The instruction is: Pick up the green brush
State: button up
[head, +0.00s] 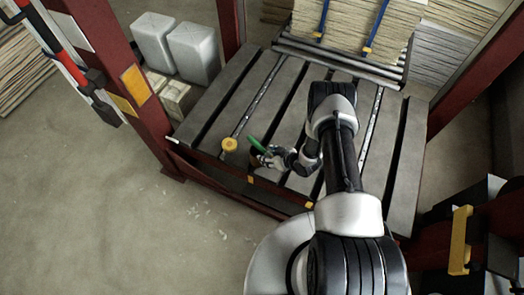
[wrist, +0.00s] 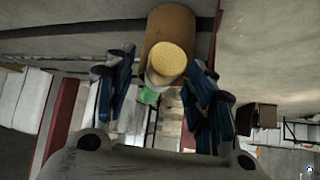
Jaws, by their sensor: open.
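The green brush (head: 257,144) shows in the head view as a short slanted green piece at the front part of the slatted table, right beside my gripper (head: 264,158). In the wrist view, a small green part (wrist: 149,96) shows below a yellow round-ended piece (wrist: 169,62), between the open blue fingers of my gripper (wrist: 164,88). A brown cylinder (wrist: 170,25) is behind the yellow piece. The fingers stand apart on either side, and I see no grip on the brush. Much of the brush is hidden, and I cannot tell whether a finger touches it.
A yellow round object (head: 229,145) lies left of the brush. The dark slatted table (head: 225,95) has gaps between its slats. A red post (head: 125,85) stands at its left, and stacked boards (head: 345,30) are at the back. The slats left of my arm are mostly clear.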

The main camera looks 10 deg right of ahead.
jog(key=shift+c, duration=0.2)
grip_shut()
dwell(0.4)
jog(key=shift+r, duration=0.2)
